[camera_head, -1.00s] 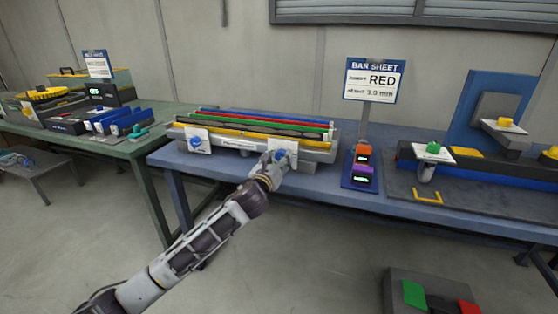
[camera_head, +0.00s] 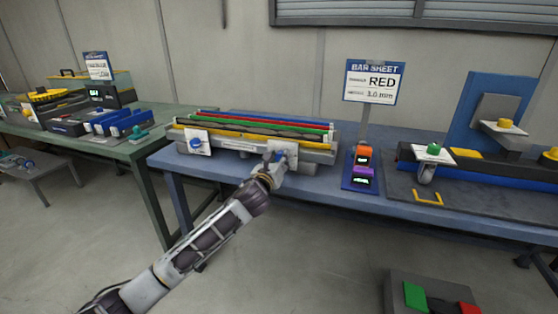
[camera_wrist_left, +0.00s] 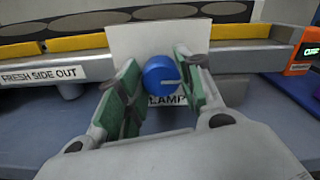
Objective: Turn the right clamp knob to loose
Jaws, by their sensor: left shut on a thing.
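The right clamp knob (camera_wrist_left: 162,76) is a blue disc on a white plate (camera_wrist_left: 126,42) at the front of the bar rack. Its white pointer line points to the right in the left wrist view. Lettering below it is partly hidden by the fingers. My left gripper (camera_wrist_left: 160,88) has its green-padded fingers on either side of the knob and is shut on it. In the head view my left gripper (camera_head: 275,165) reaches the right plate (camera_head: 290,149) from below and hides most of the knob. My right gripper is not in view.
The left knob (camera_head: 195,143) sits on its own white plate at the rack's left end. Colored bars lie along the rack. An orange device (camera_head: 363,155) and a purple one (camera_head: 363,174) stand to the right below a "BAR SHEET" sign (camera_head: 374,81).

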